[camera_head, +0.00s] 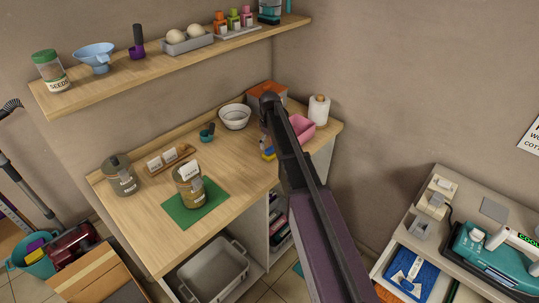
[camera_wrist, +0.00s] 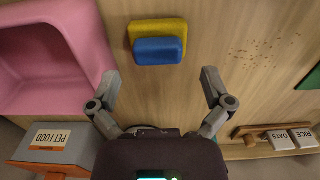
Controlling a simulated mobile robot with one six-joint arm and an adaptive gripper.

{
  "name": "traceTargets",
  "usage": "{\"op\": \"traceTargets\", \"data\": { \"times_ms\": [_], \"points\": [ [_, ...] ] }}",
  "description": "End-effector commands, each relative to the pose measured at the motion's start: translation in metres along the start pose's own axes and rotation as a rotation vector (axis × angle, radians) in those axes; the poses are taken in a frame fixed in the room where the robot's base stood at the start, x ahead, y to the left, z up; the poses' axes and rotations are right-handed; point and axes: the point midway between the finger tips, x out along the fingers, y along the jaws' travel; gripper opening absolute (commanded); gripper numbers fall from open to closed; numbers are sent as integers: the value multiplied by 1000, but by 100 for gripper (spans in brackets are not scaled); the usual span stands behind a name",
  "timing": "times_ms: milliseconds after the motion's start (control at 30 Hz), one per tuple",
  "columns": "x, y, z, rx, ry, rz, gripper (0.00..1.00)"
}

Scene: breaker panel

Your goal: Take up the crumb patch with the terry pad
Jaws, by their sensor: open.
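A pad (camera_wrist: 158,49), blue on one face and yellow on the other, lies on the wooden counter in the wrist view. It also shows beside my arm in the head view (camera_head: 268,153). I take it for the terry pad, though its texture is too small to tell. The crumb patch (camera_wrist: 262,50) is a scatter of small brown specks on the counter, to the right of the pad. I cannot make it out in the head view. My gripper (camera_wrist: 160,75) is open and empty, its fingertips spread just short of the pad. In the head view my arm hides it.
A pink bin (camera_wrist: 50,50) stands left of the pad. A jar (camera_head: 189,187) stands on a green mat (camera_head: 212,212). Bare counter lies around the crumbs.

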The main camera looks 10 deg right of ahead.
Motion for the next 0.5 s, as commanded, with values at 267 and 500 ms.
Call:
{"op": "traceTargets", "data": {
  "times_ms": [267,500],
  "points": [
    [10,0,1,0,0,0,100],
    [29,1,2,0,0,0,100]
  ]
}}
